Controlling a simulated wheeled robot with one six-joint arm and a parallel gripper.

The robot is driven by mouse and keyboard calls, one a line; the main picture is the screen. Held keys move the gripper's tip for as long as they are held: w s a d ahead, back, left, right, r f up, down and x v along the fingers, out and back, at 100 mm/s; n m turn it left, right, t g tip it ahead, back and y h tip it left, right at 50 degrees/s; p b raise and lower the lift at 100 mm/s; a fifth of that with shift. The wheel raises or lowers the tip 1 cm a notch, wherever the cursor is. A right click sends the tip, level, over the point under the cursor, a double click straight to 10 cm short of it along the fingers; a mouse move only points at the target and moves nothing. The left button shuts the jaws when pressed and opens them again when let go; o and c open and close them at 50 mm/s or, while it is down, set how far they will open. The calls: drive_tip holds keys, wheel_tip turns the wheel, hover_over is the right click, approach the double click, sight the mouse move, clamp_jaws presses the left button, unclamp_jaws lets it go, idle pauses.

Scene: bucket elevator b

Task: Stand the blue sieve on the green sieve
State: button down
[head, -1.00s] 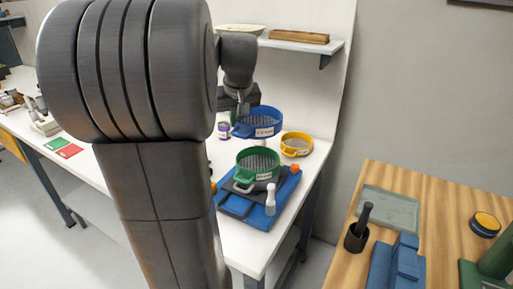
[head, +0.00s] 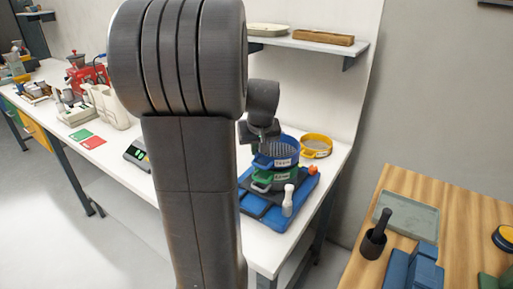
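The blue sieve (head: 284,150) is directly above the green sieve (head: 284,178) in the head view, upright and roughly lined up with it. Whether it touches the green rim or hovers just over it cannot be told. The green sieve stands on a blue base (head: 254,213). My gripper (head: 263,147) points down at the left side of the blue sieve, near its handle, and appears shut on it. The fingertips are small and dark, and partly hard to make out.
A white-handled tool (head: 288,201) stands at the base's front right. A red-orange object (head: 314,170) is at its right corner. A yellow sieve (head: 316,145) stands behind right. A shelf (head: 305,45) hangs above. My arm hides part of the bench.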

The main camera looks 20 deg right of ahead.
drive_tip(key=shift+f+b, duration=0.45)
drive_tip(key=shift+f, duration=0.2)
drive_tip(key=c, duration=1.6)
unclamp_jaws()
drive_tip(key=shift+c, duration=0.2)
drive_tip(key=shift+r, duration=0.1)
drive_tip(key=shift+r, duration=0.25)
drive_tip(key=v, duration=1.2)
drive_tip(key=shift+r+p, duration=0.3)
drive_tip(key=shift+f, duration=0.1)
